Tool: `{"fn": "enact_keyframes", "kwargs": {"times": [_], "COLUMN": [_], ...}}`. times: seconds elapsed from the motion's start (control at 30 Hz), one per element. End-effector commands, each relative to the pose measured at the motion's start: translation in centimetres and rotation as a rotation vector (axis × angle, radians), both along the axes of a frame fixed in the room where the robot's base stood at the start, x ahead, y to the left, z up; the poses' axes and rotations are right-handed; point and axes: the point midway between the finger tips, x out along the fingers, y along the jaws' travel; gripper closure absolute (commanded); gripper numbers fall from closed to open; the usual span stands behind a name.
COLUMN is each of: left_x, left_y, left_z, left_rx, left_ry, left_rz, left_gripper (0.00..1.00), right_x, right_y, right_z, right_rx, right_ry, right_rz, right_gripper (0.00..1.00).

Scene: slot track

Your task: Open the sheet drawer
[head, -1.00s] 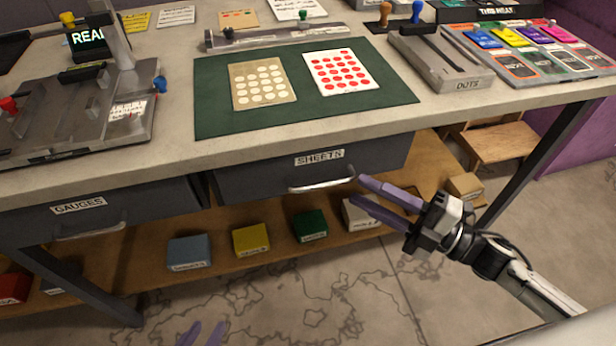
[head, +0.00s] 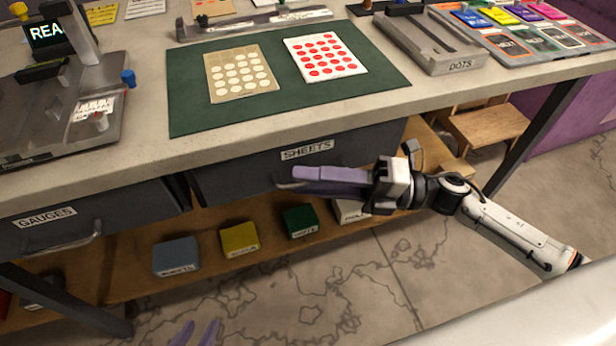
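The sheet drawer (head: 240,177), a dark grey front labelled SHEETS, sits under the table's front edge, and it appears closed. Its light metal handle (head: 287,185) shows only at its left end; the rest is hidden behind my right gripper (head: 305,182). The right gripper's purple fingers lie across the handle, pointing left. They overlap in this view, so I cannot tell their gap or whether they hold the handle. My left gripper (head: 195,333) shows only as two purple fingertips at the bottom edge, apart and empty, well below the drawer.
A gauges drawer (head: 90,217) is to the left. Below is a wooden shelf (head: 130,285) with blue (head: 176,256), yellow (head: 239,239) and green (head: 300,221) boxes. A green mat (head: 190,100) with two dotted sheets lies on the table. A table leg (head: 545,135) stands at right.

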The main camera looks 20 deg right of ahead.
Motion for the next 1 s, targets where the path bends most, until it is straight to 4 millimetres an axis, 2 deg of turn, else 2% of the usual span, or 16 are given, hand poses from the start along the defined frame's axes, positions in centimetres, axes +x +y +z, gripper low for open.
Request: {"fn": "enact_keyframes", "kwargs": {"times": [0.37, 0.53, 0.83, 1.0], "left_x": [0.0, 0.0, 0.0, 0.0], "left_y": [0.1, 0.1, 0.1, 0.1], "left_z": [-0.1, -0.1, -0.1, 0.2], "left_rx": [0.002, 0.002, 0.002, 0.004], "left_ry": [0.002, 0.002, 0.001, 0.001], "left_rz": [0.000, 0.000, 0.001, -0.001], "left_gripper": [0.69, 0.69, 0.69, 0.69], "right_x": [0.3, 0.3, 0.2, -0.8], "right_y": [0.7, 0.6, 0.7, 1.5], "right_z": [0.1, 0.1, 0.1, 0.1], "right_rx": [0.000, 0.000, 0.000, 0.000], "right_ry": [-0.001, 0.000, 0.000, 0.002], "right_rz": [-0.001, -0.001, 0.001, 0.020], "right_gripper": [0.72, 1.00, 1.00, 1.00]}}
